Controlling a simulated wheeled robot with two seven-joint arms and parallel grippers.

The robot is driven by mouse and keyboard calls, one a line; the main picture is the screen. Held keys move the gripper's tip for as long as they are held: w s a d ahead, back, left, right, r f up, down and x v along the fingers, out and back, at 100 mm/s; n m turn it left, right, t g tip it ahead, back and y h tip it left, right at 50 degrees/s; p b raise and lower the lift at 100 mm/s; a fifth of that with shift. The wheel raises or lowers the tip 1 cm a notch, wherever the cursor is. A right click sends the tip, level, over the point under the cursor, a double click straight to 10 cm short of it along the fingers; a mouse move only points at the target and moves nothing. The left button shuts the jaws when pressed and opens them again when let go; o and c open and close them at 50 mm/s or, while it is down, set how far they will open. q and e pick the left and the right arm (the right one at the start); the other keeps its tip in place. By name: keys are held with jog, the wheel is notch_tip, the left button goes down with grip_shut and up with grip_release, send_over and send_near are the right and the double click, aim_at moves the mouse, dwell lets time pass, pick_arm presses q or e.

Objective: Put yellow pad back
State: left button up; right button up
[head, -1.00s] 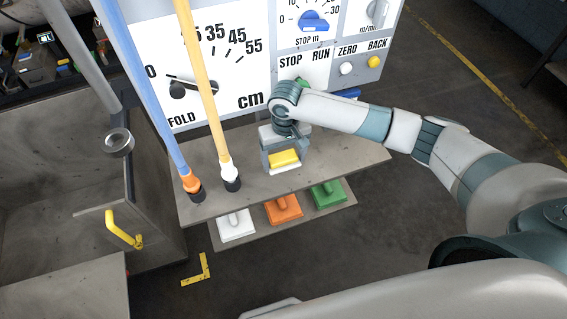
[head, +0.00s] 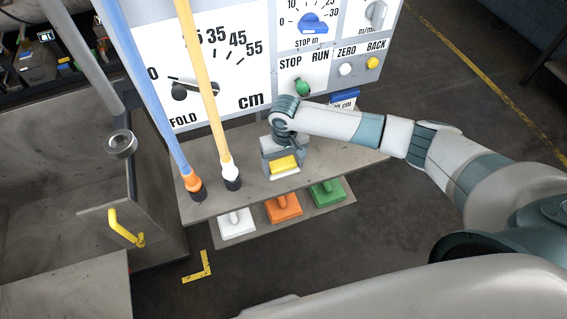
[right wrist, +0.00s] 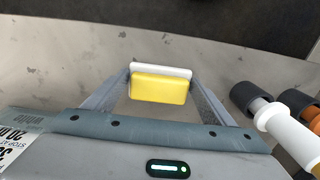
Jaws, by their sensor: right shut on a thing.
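The yellow pad (head: 284,164), a yellow block with a white layer on its far side, is between the fingers of my right gripper (head: 283,171) above the grey shelf in the head view. In the right wrist view the yellow pad (right wrist: 159,88) sits between the fingertips of my right gripper (right wrist: 163,90), which is shut on it. Whether the pad touches the shelf cannot be told. My left gripper is not in view.
A grey shelf (head: 240,194) runs below the white control panel (head: 230,60). White (head: 236,226), orange (head: 283,209) and green (head: 327,193) pads lie on a lower ledge. Blue and yellow poles stand in black cups at left. A blue-topped block (head: 345,97) stands behind my arm.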

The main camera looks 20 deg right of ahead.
aim_at(284, 165)
jog(key=o, duration=1)
jog(key=shift+f, duration=0.1)
notch_tip(284, 165, up, 12)
jog(key=b, duration=0.3)
dwell(0.3)
